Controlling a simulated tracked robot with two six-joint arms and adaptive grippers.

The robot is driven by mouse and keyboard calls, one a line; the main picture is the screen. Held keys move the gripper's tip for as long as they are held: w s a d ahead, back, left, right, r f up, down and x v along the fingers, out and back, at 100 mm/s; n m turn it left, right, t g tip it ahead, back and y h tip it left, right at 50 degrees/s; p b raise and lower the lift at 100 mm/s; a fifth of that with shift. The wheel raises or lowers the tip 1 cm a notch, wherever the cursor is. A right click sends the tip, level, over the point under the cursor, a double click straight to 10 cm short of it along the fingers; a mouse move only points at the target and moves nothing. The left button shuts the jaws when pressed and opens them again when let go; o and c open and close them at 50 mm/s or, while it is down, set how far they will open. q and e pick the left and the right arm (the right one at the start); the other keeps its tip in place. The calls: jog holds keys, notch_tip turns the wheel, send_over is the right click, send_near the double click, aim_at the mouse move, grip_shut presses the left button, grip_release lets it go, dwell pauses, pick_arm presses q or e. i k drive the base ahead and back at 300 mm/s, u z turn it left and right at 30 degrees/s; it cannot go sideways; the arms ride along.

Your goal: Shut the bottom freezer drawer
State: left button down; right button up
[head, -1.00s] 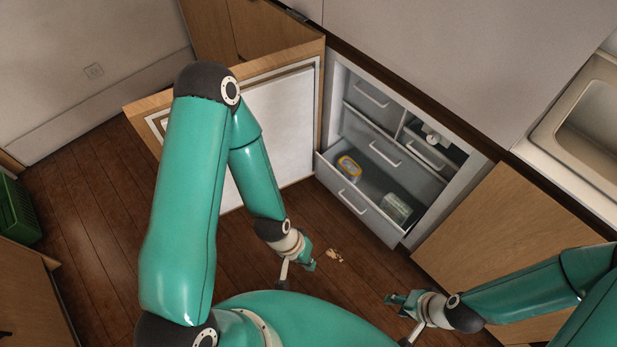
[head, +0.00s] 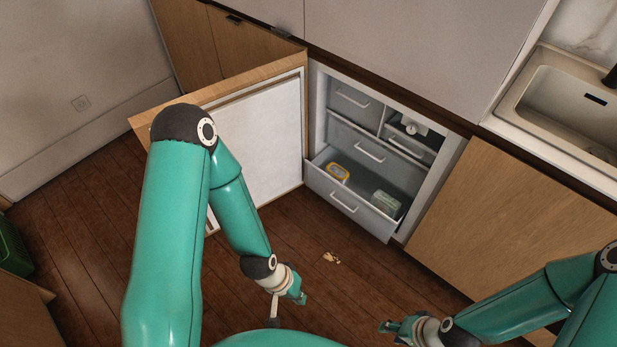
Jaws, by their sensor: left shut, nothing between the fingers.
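The bottom freezer drawer (head: 342,201) is pulled out of the freezer, with a white bar handle on its front. Inside it lie a yellow-edged box (head: 339,173) and a pale greenish pack (head: 386,202). My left gripper (head: 298,298) is shut and empty, low in front of the drawer and apart from it. My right gripper (head: 388,327) is further right and nearer to me, also apart from the drawer; its fingers are too small to read.
The freezer door (head: 262,139) stands wide open on the left. Upper drawers (head: 348,98) sit inside the freezer. Small crumbs (head: 331,258) lie on the wooden floor in front of the drawer. A sink (head: 570,105) is at the right, and a green crate (head: 12,250) at the left.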

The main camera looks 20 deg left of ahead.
aim_at(362, 184)
jog(key=z, duration=0.1)
jog(key=i, duration=0.9)
jog(key=u, duration=0.05)
